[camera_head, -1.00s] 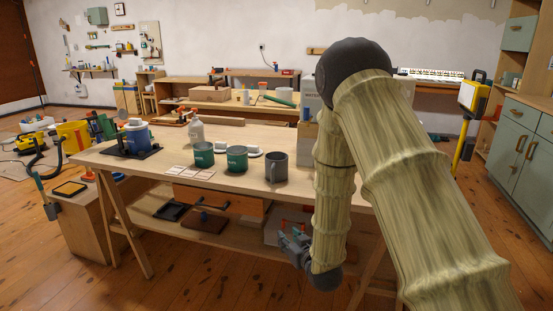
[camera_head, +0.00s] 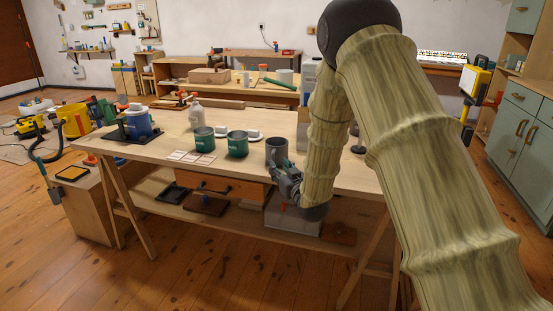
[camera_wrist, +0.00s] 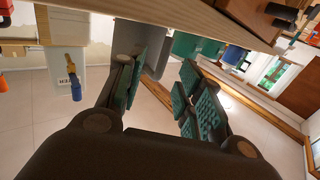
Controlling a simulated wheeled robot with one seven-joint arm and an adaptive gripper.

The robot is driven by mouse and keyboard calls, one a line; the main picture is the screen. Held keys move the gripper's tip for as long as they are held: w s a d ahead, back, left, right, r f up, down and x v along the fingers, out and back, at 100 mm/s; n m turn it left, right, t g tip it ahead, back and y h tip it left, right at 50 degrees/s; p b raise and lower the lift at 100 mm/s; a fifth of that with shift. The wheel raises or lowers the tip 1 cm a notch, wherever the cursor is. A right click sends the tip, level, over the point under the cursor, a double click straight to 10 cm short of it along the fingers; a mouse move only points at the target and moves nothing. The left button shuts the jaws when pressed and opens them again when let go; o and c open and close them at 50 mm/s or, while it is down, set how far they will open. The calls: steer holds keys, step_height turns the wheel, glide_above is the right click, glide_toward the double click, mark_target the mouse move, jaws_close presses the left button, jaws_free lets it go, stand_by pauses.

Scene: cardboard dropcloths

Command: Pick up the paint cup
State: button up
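A grey mug (camera_head: 277,149) with a side handle stands upright near the table's front edge. Two green cups stand left of it, the nearer one (camera_head: 237,146) and the farther one (camera_head: 204,141); which object is the paint cup is not marked. My gripper (camera_head: 281,171) is in front of the mug, at about the table edge's height. In the wrist view my gripper (camera_wrist: 160,88) is open, with teal pads apart and nothing between them. The grey mug (camera_wrist: 152,37) shows beyond the left finger, and green cup surface (camera_wrist: 190,46) to its right. Contact with the mug cannot be told.
The wooden table (camera_head: 165,170) has its front edge close by my gripper. A wooden drawer (camera_head: 232,188) and a shelf are below. Clear floor lies in front.

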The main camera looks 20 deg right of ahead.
mark_target(276, 154)
steer(key=w, duration=0.3)
steer(key=shift+w+a+f, duration=0.25)
steer(key=shift+a+f, duration=0.05)
steer(key=shift+a, duration=0.05)
steer(key=shift+w, duration=0.5)
steer(key=shift+c, duration=0.2)
jaws_close()
